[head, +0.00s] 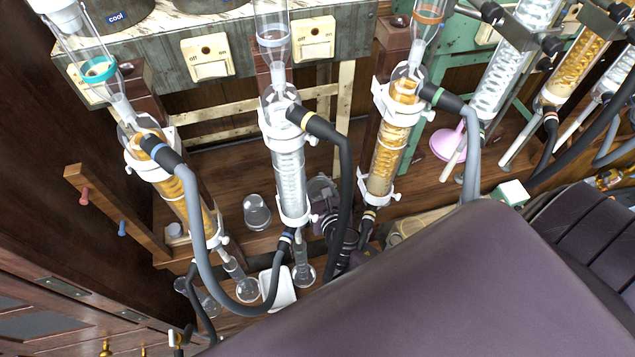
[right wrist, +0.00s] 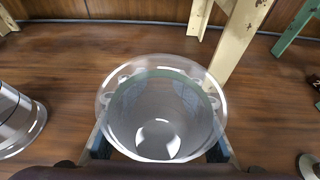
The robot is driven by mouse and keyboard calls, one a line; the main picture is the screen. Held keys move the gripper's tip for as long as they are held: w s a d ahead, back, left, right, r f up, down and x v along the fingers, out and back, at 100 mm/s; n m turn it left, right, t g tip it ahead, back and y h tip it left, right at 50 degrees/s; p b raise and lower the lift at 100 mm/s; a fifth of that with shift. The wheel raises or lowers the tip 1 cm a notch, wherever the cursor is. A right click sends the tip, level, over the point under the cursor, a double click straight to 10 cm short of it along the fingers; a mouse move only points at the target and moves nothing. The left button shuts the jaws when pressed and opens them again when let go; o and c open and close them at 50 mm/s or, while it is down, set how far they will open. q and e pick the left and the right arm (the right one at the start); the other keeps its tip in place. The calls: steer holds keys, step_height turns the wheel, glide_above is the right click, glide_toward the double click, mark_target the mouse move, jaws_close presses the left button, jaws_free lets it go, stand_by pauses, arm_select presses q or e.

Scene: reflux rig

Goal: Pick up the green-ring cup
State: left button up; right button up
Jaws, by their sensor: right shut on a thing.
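The green-ring cup (right wrist: 160,72) is a clear glass cup with a pale green band below its rim, large in the middle of the right wrist view. I look down into it, and it looks empty. My right gripper (right wrist: 160,150) is shut on it, with one finger seen through the glass on each side. I cannot tell whether its base touches the wooden surface. In the head view, my purple arm covers much of the lower right, and I cannot make out the held cup. My left gripper is in neither view.
Glass condensers (head: 289,165) with grey and black hoses stand along the wooden bench (head: 235,180). A clear glass vessel (head: 256,212) and small round flasks stand low among them. In the right wrist view, a cream wooden leg (right wrist: 240,40) rises just behind the cup.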

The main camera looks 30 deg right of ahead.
mark_target(317, 180)
steer(key=shift+r, duration=0.5)
step_height(317, 180, up, 2)
steer(key=shift+r+p, duration=0.25)
steer(key=shift+p, duration=0.45)
steer(key=s+a+b, duration=0.1)
steer(key=s, duration=0.4)
steer(key=s+a+b, duration=0.1)
steer(key=s, duration=0.4)
steer(key=s+a+b, duration=0.1)
steer(key=s+b, duration=0.1)
steer(key=s, duration=0.3)
steer(key=shift+s+a+f, duration=0.1)
steer(key=shift+s+a, duration=0.3)
steer(key=shift+c, duration=0.4)
steer(key=shift+s+a+b, duration=0.2)
steer(key=shift+s+b, duration=0.1)
steer(key=shift+s, duration=0.5)
steer(key=shift+r, duration=0.2)
steer(key=shift+c, duration=0.2)
